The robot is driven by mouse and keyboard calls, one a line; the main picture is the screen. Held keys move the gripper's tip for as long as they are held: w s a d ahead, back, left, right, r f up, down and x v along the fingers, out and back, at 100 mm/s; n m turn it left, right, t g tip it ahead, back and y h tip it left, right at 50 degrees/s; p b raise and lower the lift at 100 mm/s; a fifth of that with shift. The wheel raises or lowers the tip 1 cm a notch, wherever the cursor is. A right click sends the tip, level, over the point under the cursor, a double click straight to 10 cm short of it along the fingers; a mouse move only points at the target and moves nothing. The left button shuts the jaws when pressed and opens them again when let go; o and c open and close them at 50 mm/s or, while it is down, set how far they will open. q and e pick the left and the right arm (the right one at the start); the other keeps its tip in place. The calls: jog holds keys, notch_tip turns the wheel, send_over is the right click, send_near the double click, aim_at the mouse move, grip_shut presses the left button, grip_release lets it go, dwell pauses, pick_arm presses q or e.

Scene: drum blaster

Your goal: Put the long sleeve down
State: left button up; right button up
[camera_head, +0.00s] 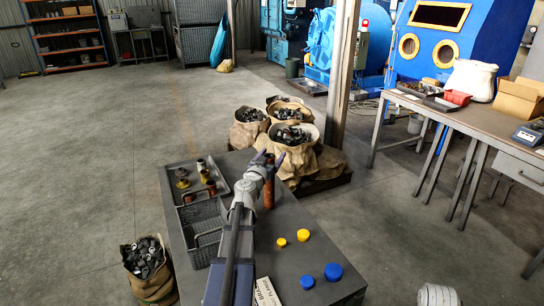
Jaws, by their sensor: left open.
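The long sleeve (268,194) is a reddish-brown cylinder. It looks upright at the far right part of the dark table (300,213), with its lower end at or close to the tabletop. My left gripper (270,157) is open at the sleeve's upper end, and its fingers partly hide that end. I cannot tell whether a finger touches the sleeve. My left arm crosses the table from the front.
A grey tray (173,195) with several short sleeves and a wire basket (189,217) are on the left. Yellow discs (303,235), blue discs (333,272) and a labelled card (266,292) lie on the right. Sacks of parts (290,157) stand beyond the table.

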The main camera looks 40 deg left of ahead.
pick_arm(q)
jog(key=shift+r, duration=0.15)
jog(key=v, duration=1.2)
